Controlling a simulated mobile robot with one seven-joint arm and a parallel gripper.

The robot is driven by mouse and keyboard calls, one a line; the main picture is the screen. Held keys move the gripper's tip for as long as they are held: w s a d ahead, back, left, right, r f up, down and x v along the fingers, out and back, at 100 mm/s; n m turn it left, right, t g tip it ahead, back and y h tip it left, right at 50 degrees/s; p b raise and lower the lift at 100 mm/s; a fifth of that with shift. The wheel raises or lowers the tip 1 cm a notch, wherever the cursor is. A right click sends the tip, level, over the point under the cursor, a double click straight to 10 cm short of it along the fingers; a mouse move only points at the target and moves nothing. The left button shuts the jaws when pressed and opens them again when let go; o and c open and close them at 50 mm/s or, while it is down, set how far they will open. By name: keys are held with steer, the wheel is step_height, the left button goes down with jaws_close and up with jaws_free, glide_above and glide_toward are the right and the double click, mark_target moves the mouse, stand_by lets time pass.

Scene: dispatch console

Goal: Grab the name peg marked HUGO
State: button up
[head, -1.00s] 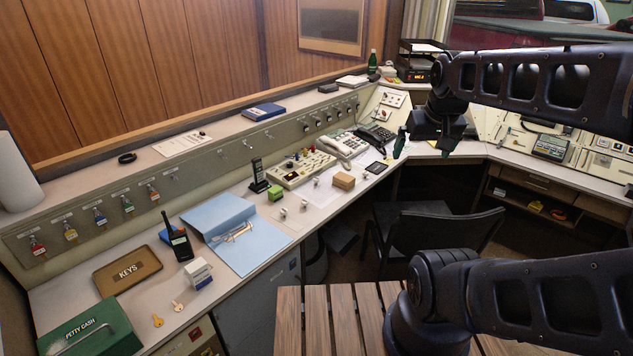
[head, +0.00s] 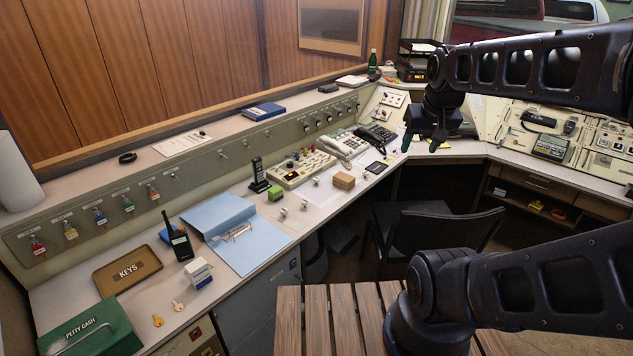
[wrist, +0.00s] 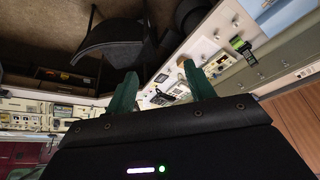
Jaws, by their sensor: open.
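No lettering that reads HUGO can be made out in either view. Several small pale pegs (head: 283,212) stand along the front of the desk in the head view, too small to read; I cannot tell if one is the HUGO peg. My gripper (head: 420,145) hangs over the far corner of the desk, to the right of the telephones and well away from these pegs. In the wrist view my gripper (wrist: 162,90) has its two green fingers apart, with nothing between them.
A brown block (head: 344,181), a blue binder (head: 245,250), a KEYS tray (head: 127,270) and a green PETTY CASH box (head: 92,332) lie on the desk. Coloured key tags hang on the left panel. A black chair (head: 440,235) stands before the desk. Slatted wood (head: 345,310) is nearest.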

steer(key=w+a+m, duration=0.2)
steer(key=w, duration=1.4)
steer(key=m+g+h, duration=0.1)
steer(key=m+h, duration=0.2)
steer(key=m, duration=0.2)
glide_above(316, 178)
steer(key=s+a, duration=0.2)
steer(key=s, duration=0.1)
step_height(316, 178, down, 35)
steer(key=x, duration=1)
steer(key=shift+a+f, duration=0.15)
steer(key=shift+f, duration=0.05)
steer(key=c, duration=1)
